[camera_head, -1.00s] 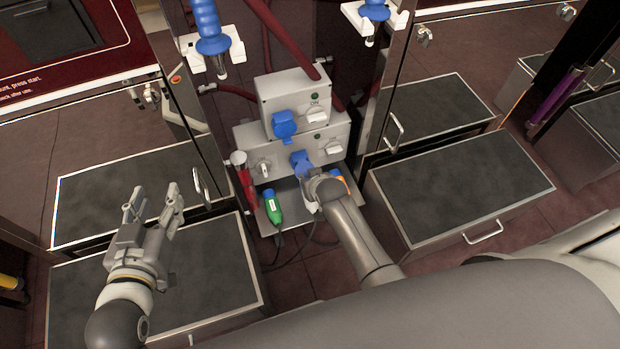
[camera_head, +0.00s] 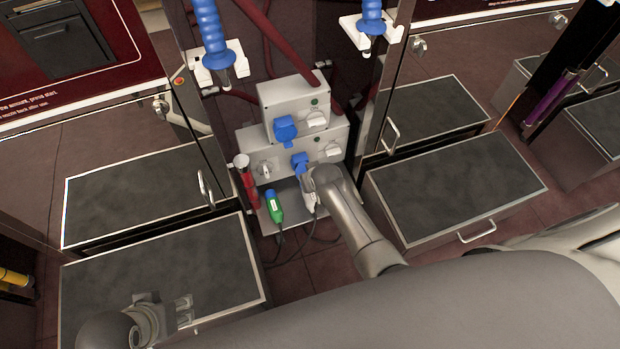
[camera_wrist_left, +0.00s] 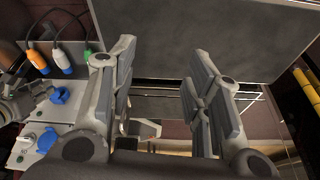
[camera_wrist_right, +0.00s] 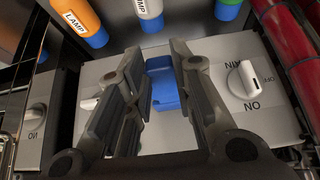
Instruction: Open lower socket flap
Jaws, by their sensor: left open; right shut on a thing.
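The lower grey socket box (camera_head: 328,153) has a blue flap (camera_head: 300,163) on its front. In the head view my right gripper (camera_head: 309,184) is at the lower box front. My left gripper (camera_head: 183,310) is open and empty above the dark front-left panel, well away from the boxes.
The upper socket box (camera_head: 293,97) with its own blue flap (camera_head: 285,128) sits above. White knobs (camera_wrist_right: 250,80) flank the lower flap. A green plug (camera_head: 273,205) and red connector (camera_head: 246,182) stand left. Orange (camera_wrist_right: 78,18) and other plugs hang close by.

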